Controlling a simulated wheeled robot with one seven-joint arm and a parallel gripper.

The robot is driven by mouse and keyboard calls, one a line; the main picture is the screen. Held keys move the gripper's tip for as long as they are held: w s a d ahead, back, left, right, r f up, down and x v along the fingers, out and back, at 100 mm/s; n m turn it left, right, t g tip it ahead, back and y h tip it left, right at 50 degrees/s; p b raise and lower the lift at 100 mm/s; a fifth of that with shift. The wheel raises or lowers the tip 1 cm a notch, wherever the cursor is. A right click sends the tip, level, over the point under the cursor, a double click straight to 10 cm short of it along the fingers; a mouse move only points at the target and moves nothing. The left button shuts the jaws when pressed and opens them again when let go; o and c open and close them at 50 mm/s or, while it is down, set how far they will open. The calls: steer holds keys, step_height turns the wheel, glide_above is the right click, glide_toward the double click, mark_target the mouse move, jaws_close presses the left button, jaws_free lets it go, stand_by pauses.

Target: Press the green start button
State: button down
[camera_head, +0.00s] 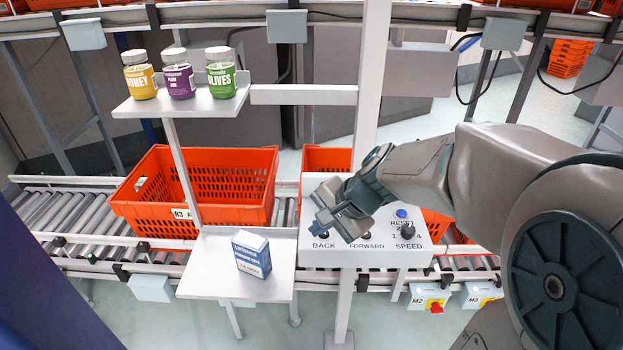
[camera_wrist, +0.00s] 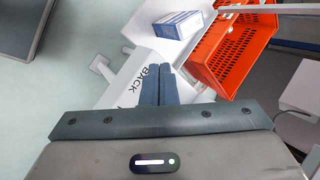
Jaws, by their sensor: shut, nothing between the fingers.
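The white control panel (camera_head: 385,257) stands at the centre right of the head view, with the labels BACK, FORWARD, SPEED and RESET. A blue reset button (camera_head: 402,213) and a black speed knob (camera_head: 407,231) show on its right side. No green button is visible in either view; my gripper and arm cover part of the panel. My gripper (camera_head: 325,218) is over the panel's left part, above the BACK label. In the wrist view my gripper (camera_wrist: 160,70) has its two fingers together and empty, over the white panel (camera_wrist: 124,80) beside the word BACK. I cannot tell whether they touch it.
A blue and white box (camera_head: 251,254) stands on a small shelf (camera_head: 200,275) left of the panel. Orange totes (camera_head: 235,180) sit on the roller conveyor (camera_head: 55,212) behind. Several jars (camera_head: 178,80) stand on an upper shelf (camera_head: 200,106). A grey post (camera_head: 370,80) rises behind the panel.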

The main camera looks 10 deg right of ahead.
steer(key=w+d+r+m+t+p, duration=0.1)
steer(key=w+d+m+p, duration=0.1)
steer(key=w+m, duration=0.3)
steer(key=w+d+r+m+t+p, duration=0.1)
steer(key=w+d+m+t+p, duration=0.1)
steer(key=w+m, duration=0.4)
steer(key=w+d, duration=0.1)
steer(key=w, duration=0.1)
steer(key=shift+w+r+t+h, duration=0.3)
steer(key=shift+w+r+h, duration=0.1)
steer(key=shift+a, duration=0.1)
step_height(320, 180, down, 9)
steer(key=b, duration=0.8)
steer(key=shift+r, duration=0.1)
stand_by(0.8)
steer(key=shift+f+b, duration=0.4)
steer(key=shift+b, duration=0.15)
